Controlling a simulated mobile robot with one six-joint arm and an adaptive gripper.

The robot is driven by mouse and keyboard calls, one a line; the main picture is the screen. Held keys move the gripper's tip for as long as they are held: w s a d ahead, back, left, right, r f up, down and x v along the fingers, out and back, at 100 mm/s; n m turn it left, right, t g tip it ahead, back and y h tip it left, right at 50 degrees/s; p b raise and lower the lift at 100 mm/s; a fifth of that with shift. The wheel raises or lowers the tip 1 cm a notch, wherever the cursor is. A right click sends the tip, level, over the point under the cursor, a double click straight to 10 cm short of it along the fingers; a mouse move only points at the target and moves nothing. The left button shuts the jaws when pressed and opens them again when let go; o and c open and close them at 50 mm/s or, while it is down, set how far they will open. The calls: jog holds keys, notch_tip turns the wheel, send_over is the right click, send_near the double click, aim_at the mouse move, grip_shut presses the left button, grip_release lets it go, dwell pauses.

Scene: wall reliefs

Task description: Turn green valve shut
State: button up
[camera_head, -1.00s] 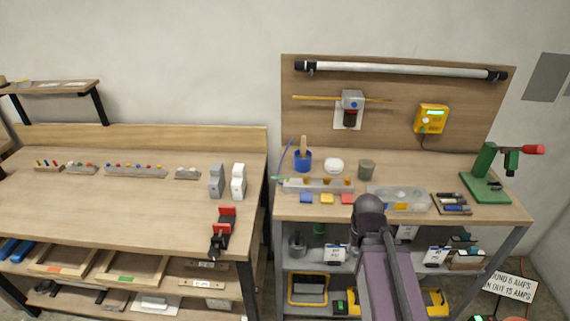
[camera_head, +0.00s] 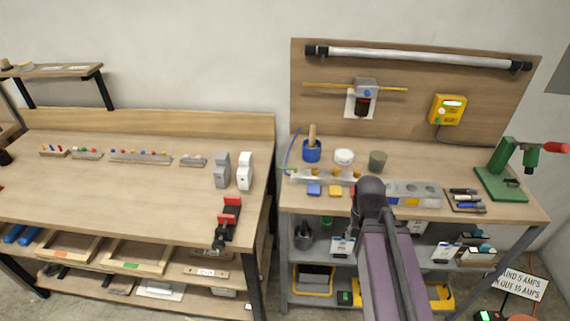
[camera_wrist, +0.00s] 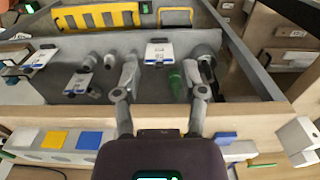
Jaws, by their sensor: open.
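I cannot pick out a green valve for certain. A grey bar with orange knobs (camera_head: 328,177) lies on the right bench, with a small green piece (camera_head: 287,173) at its left end. A green upright object (camera_head: 327,222) shows on the shelf below that bench; a green cylinder (camera_wrist: 177,82) shows beside the right finger in the wrist view. My gripper (camera_wrist: 161,72) is open, its two fingers apart with nothing held between them. In the head view my arm hides the gripper and part of the bench front.
The right bench (camera_head: 490,213) also bears a blue pot (camera_head: 311,151), a clear organizer box (camera_head: 413,194) and a green press with a red handle (camera_head: 500,170). A red and black clamp (camera_head: 229,222) sits at the left bench's right edge. A gap separates the benches.

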jog(key=w+a+r+m+p, duration=0.5)
jog(key=w, duration=0.2)
jog(key=w+a+r+m+p, duration=0.4)
jog(key=w+a+r+p, duration=0.1)
jog(key=w, duration=0.3)
notch_tip(320, 180, up, 8)
jog(key=m+p, duration=0.8)
jog(key=m, duration=0.1)
send_over(284, 167)
jog(key=shift+f, duration=0.2)
jog(key=shift+f+b, duration=0.1)
jog(key=shift+b, duration=0.25)
notch_tip(284, 167, down, 14)
jog(key=b, duration=1.3)
jog(key=shift+r, duration=0.2)
jog(key=shift+b, duration=0.3)
grip_shut()
